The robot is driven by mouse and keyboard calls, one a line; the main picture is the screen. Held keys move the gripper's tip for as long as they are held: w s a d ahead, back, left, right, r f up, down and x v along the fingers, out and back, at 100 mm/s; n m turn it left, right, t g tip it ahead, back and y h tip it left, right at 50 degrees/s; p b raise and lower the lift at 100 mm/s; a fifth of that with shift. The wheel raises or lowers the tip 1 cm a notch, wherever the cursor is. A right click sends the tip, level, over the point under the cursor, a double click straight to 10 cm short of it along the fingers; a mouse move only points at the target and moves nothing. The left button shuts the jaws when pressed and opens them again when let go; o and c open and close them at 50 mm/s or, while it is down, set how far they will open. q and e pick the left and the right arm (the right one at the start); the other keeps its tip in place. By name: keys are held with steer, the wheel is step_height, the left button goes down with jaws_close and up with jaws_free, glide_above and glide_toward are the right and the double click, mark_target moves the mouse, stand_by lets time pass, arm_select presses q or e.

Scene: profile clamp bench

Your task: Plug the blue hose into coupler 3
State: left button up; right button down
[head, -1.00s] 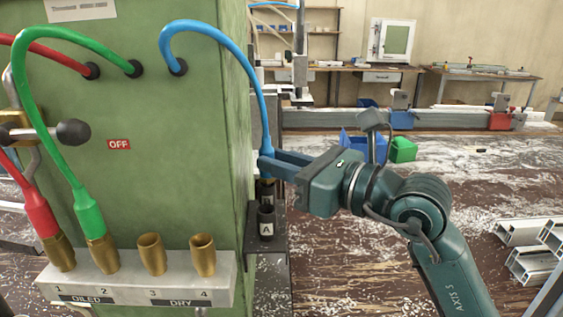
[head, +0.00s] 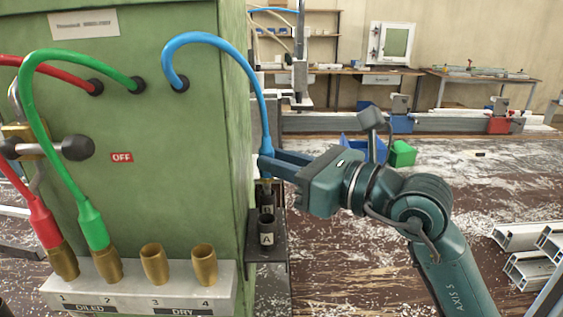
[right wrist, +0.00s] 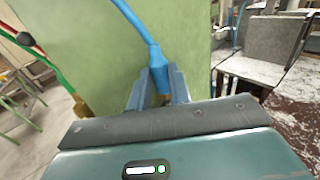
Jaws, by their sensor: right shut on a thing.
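The blue hose (head: 215,45) arches out of the green cabinet's face and comes down to the cabinet's right edge. My right gripper (head: 268,166) is shut on its end there, above the black holders marked A and B. In the right wrist view, the blue hose end (right wrist: 154,68) stands between the two fingers (right wrist: 156,92), with a brass tip below. Coupler 3 (head: 155,264) is an empty brass socket on the ledge, left of my gripper. Coupler 4 (head: 204,265) beside it is also empty. My left gripper is not in view.
The red hose (head: 42,220) sits in coupler 1 and the green hose (head: 92,225) in coupler 2. A valve lever with a dark knob (head: 78,147) sticks out at left. Holder A (head: 267,230) stands right of the cabinet. Metal profiles (head: 530,255) lie at right.

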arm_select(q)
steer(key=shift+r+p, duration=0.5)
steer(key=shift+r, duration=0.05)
arm_select(e)
steer(key=shift+r, duration=0.7)
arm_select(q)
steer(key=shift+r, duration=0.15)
arm_select(e)
steer(key=shift+r, duration=0.2)
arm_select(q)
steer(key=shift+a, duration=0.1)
